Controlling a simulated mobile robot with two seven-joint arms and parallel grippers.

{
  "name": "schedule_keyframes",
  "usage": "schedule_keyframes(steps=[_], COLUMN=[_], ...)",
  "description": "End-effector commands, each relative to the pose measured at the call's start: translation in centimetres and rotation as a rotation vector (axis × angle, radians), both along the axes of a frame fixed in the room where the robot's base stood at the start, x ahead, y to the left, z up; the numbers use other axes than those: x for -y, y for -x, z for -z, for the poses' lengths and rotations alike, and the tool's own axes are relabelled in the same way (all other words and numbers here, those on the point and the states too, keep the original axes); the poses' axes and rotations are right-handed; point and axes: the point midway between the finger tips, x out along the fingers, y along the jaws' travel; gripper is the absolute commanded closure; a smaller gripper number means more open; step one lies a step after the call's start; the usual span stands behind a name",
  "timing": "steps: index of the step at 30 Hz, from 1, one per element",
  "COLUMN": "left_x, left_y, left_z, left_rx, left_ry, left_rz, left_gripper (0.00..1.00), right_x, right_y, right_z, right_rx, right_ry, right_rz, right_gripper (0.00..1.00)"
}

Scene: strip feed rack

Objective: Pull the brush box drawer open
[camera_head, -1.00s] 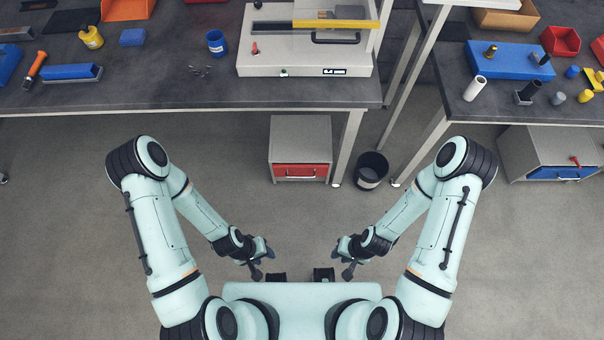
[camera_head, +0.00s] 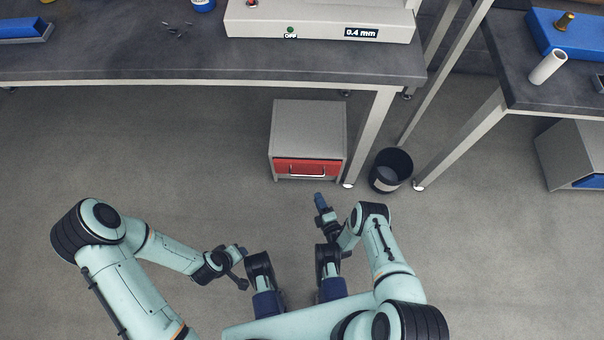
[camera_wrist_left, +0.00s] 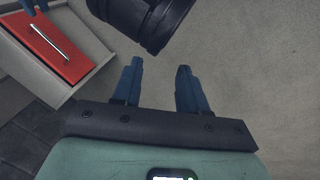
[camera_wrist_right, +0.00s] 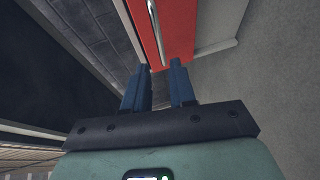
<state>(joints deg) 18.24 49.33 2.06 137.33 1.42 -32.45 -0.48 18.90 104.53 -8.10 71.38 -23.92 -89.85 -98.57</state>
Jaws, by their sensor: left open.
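A grey box (camera_head: 309,125) stands on the floor under the bench edge. Its red drawer front (camera_head: 290,164) with a pale bar handle (camera_head: 307,175) looks shut. My right gripper (camera_head: 320,201) points at the drawer from just in front and right of the handle, apart from it. In the right wrist view the red front (camera_wrist_right: 170,30) and handle (camera_wrist_right: 153,15) lie beyond its fingers (camera_wrist_right: 161,66), which are apart and empty. My left gripper (camera_head: 243,266) is open and empty, farther back; its wrist view shows the red front (camera_wrist_left: 45,50) at upper left.
A black bin (camera_head: 391,170) stands right of the box, beside a bench leg (camera_head: 371,135). The bench top (camera_head: 200,60) overhangs behind. Another grey box with a blue drawer (camera_head: 588,181) is at far right. The floor (camera_head: 160,150) left of the red drawer is clear.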

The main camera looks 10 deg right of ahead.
Motion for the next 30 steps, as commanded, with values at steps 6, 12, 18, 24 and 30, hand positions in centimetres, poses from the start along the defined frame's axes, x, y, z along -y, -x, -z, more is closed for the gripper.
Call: schedule_keyframes(steps=[6,12,18,24,30], left_x=[-1.2,-2.0,-2.4,-2.9,-3.0], left_y=[-1.5,1.0,4.4,7.7,9.6], left_z=[2.5,5.5,8.2,10.0,10.8], left_rx=[0.031,-0.057,-0.171,-0.279,-0.343], left_ry=[-0.027,-0.031,-0.026,-0.021,-0.016], left_rz=[-0.024,-0.032,-0.039,-0.048,-0.053], left_gripper=[0.57,0.57,0.57,0.57,0.57], right_x=[-0.3,-0.8,-1.1,-1.3,-1.4], right_y=[-3.7,-6.8,-9.5,-11.4,-12.5], right_z=[0.8,1.4,1.8,2.1,2.2], right_rx=[0.004,0.000,0.001,-0.001,-0.001], right_ry=[-0.001,-0.002,-0.003,-0.004,-0.003], right_rz=[0.001,0.001,0.002,0.002,0.001], right_gripper=[0.75,0.75,0.75,0.75,0.75])
